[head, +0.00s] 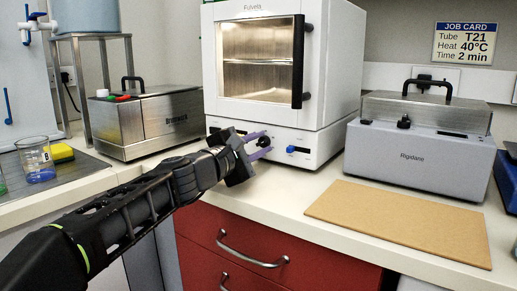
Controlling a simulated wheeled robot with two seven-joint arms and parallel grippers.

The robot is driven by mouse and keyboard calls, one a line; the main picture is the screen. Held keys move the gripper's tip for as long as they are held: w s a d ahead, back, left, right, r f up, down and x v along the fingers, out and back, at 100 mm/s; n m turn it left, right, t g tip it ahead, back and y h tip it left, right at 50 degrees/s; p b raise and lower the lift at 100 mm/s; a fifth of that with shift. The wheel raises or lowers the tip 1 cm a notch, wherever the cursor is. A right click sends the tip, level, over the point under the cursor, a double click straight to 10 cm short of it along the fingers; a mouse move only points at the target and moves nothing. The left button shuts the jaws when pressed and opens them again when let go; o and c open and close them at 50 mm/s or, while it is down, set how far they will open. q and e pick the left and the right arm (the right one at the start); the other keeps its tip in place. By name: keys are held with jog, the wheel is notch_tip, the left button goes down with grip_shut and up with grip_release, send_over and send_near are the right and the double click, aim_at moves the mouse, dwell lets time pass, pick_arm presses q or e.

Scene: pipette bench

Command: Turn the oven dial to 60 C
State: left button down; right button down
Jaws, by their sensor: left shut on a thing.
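The white oven (255,119) stands at the back middle of the bench, with a glass door and a lower control panel. My left gripper (262,146) reaches in from the lower left to this panel. Its purple fingers are shut on a small dark dial (264,143), largely hidden between them. The dial's pointer and scale are too small to read. A blue knob (291,149) sits on the panel just right of the fingers. My right gripper is not in view.
A job card (464,43) on the wall reads T21, 40°C, 2 min. A steel bath (150,121) stands left of the oven and a grey lidded unit (415,158) right of it. A bare tan board (402,221) lies in front.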

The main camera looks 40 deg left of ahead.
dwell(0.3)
pick_arm(q)
jog(key=c, duration=1.5)
grip_release()
jog(key=shift+c, duration=0.2)
jog(key=shift+s, duration=0.15)
jog(key=s+p, duration=0.1)
jog(key=s, duration=0.5)
jog(key=shift+s+r, duration=0.1)
jog(key=shift+s, duration=0.3)
jog(key=shift+s+d, duration=0.1)
jog(key=shift+s, duration=0.3)
